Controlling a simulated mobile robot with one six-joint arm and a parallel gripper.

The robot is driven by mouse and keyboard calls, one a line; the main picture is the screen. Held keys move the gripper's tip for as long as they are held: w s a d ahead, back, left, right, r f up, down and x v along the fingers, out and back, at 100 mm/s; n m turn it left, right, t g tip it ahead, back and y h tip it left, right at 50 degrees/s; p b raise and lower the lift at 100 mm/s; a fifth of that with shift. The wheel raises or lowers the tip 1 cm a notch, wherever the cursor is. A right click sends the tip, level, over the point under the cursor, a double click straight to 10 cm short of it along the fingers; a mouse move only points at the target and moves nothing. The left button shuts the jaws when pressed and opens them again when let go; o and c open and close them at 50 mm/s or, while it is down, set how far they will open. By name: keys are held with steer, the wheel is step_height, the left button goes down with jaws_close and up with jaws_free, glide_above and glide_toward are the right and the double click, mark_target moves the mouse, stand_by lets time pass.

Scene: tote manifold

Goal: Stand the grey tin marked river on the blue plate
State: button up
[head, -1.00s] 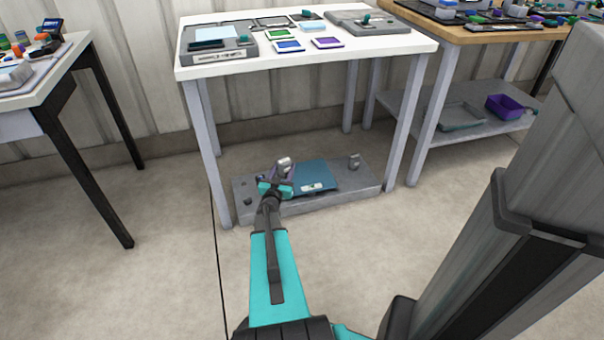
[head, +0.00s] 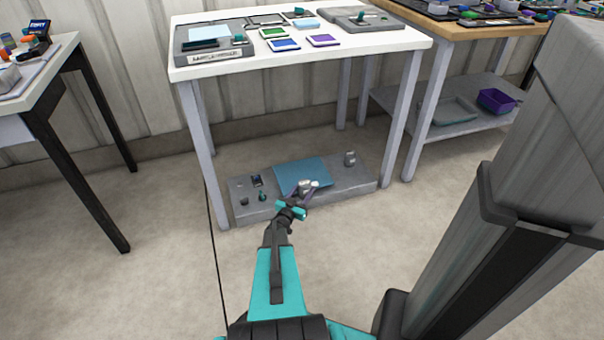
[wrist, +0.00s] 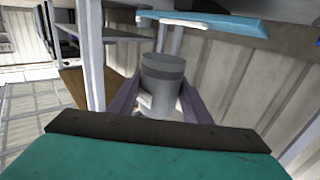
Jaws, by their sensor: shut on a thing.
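My gripper (head: 303,190) is shut on a grey tin (wrist: 162,82), with a purple finger on either side of it in the wrist view. The tin's pale label faces partly away and I cannot read it. In the head view the held tin (head: 304,186) shows at the front edge of the blue plate (head: 298,170). The plate lies on a grey slab and its top looks bare. In the wrist view the plate (wrist: 215,23) is beyond the tin, apparently apart from it. Another small grey tin (head: 349,158) stands on the slab right of the plate.
The grey slab (head: 345,182) lies on the floor under a white table (head: 370,46), between its legs. A white piece (head: 315,184) is at the plate's front edge. Several small dark items, one a green-based piece (head: 262,196), stand on the slab's left end.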

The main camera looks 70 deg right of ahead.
steer(key=w+d+b, duration=0.1)
steer(key=d, duration=0.3)
steer(key=w+d+f+b, duration=0.1)
steer(key=w+d, duration=0.1)
steer(key=d, duration=0.3)
steer(key=w+d+b, duration=0.1)
steer(key=d+b, duration=0.1)
steer(key=d, duration=0.2)
steer(key=shift+w+d+f, duration=0.25)
steer(key=shift+w+d, duration=0.3)
steer(key=shift+d, duration=0.4)
steer(key=shift+f+b, duration=1.1)
steer(key=shift+f, duration=0.6)
steer(key=shift+f, duration=0.2)
steer(key=o, duration=1.2)
steer(key=shift+c, duration=0.2)
